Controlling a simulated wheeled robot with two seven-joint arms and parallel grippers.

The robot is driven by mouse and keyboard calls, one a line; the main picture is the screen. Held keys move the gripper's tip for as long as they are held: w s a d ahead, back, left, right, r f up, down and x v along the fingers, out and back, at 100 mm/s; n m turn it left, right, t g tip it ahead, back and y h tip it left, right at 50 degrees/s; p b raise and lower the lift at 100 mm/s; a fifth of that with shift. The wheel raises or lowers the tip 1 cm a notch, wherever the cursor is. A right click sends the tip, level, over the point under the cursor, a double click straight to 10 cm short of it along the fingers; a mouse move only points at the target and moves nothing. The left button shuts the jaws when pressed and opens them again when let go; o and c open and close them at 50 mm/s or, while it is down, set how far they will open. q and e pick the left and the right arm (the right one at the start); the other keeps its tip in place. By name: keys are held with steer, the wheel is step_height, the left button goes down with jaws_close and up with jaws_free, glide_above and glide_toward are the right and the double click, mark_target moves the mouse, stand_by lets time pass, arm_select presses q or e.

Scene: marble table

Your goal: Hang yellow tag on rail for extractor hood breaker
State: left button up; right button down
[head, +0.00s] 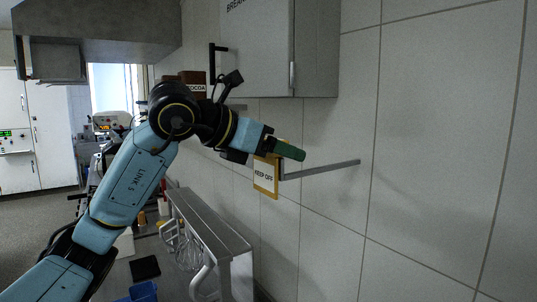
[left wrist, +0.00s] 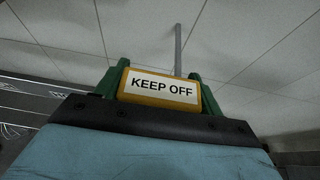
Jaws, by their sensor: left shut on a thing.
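The yellow tag (head: 265,187) has a white panel reading "KEEP OFF" and hangs upright below my left gripper (head: 289,150). In the left wrist view the tag (left wrist: 158,98) sits between the two green fingers, and my left gripper (left wrist: 154,82) is shut on it. The metal rail (head: 325,170) is a thin bar on the tiled wall, with its left end close to the tag. In the left wrist view the rail (left wrist: 178,50) runs up behind the tag. I cannot tell whether the tag touches the rail. My right gripper is not in view.
A grey breaker cabinet (head: 262,50) is on the wall above the rail, with a black handle (head: 213,62). A brown cocoa box (head: 194,83) is behind my left arm. A steel rack with whisks (head: 215,240) stands below. The wall right of the rail is clear.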

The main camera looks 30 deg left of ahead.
arm_select(q)
steer(key=shift+c, duration=0.6)
steer(key=shift+r, duration=0.1)
steer(key=shift+r, duration=1.5)
steer(key=shift+s+a+r+b, duration=0.15)
steer(key=shift+s+r+b, duration=0.1)
steer(key=shift+s+b, duration=0.1)
steer(key=s+a+b, duration=0.2)
steer(key=s+a, duration=0.1)
steer(key=s, duration=0.5)
steer(key=s+a+b, duration=0.3)
steer(key=s, duration=0.5)
steer(key=shift+a+b, duration=0.3)
steer(key=shift+b, duration=0.05)
